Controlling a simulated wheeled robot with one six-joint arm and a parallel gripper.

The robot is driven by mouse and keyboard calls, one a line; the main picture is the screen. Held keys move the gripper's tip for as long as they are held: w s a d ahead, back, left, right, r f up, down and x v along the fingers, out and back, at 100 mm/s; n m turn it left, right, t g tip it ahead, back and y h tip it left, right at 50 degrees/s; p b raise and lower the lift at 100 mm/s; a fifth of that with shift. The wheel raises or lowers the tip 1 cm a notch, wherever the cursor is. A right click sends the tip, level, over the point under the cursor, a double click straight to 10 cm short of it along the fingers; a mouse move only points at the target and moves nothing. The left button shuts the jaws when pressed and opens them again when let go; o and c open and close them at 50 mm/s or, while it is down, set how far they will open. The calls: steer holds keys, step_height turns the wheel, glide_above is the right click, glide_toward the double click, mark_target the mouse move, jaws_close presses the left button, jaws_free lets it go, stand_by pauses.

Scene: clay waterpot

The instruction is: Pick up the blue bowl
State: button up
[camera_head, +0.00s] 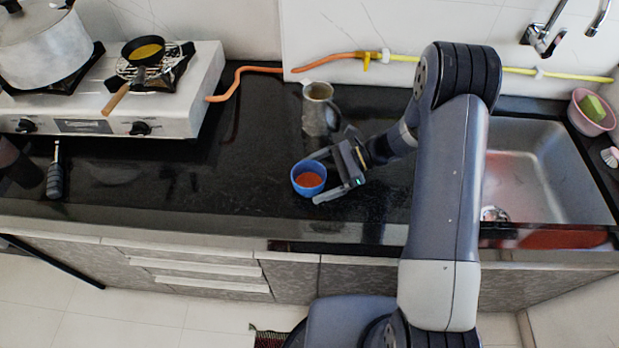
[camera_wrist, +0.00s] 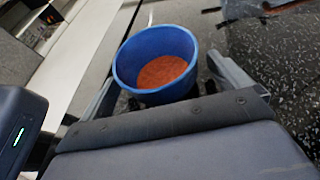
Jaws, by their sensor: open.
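The blue bowl (camera_head: 308,179) stands upright on the black counter, left of my gripper in the head view. It holds something orange-red. My gripper (camera_head: 318,175) is open, with one finger on the far side of the bowl and one on the near side. In the wrist view the blue bowl (camera_wrist: 157,62) sits between the spread fingers of my gripper (camera_wrist: 172,85). Whether either finger touches the bowl is hard to tell.
A grey metal jug (camera_head: 318,110) stands close behind the bowl. A white stove (camera_head: 165,90) with a pot and pan is at left. A metal sink (camera_head: 530,170) is at right. The black counter (camera_head: 220,185) left of the bowl is clear.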

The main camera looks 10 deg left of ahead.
mark_target(309, 185)
steer(key=x, duration=0.2)
steer(key=shift+a+f, duration=0.2)
steer(key=shift+a, duration=0.2)
steer(key=shift+d, duration=0.1)
steer(key=shift+c, duration=0.6)
steer(key=c, duration=1)
steer(key=shift+r, duration=0.15)
step_height(309, 185, up, 10)
